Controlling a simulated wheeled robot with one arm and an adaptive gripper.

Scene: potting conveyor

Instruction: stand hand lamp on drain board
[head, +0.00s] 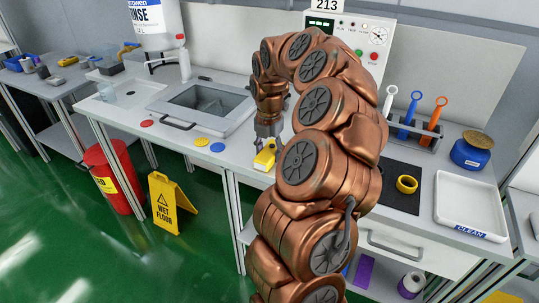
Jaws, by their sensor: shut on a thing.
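My gripper (266,143) points down over the counter just right of the sink. It is shut on a small yellow thing, seemingly the hand lamp (264,160), whose far side is partly hidden by the fingers and my arm. I cannot tell whether the lamp touches the counter below it. No part is labelled as the drain board; the pale counter left of the sink (128,93) may be it. A white tray marked CLEAN (472,233) lies at the far right.
The open sink (203,104) lies left of my gripper. Red (146,123), yellow (201,142) and blue (217,147) discs lie along the front edge. A tape roll (407,184), blue jar (471,153) and tool rack (417,134) stand right. A wet-floor sign (168,203) stands on the floor.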

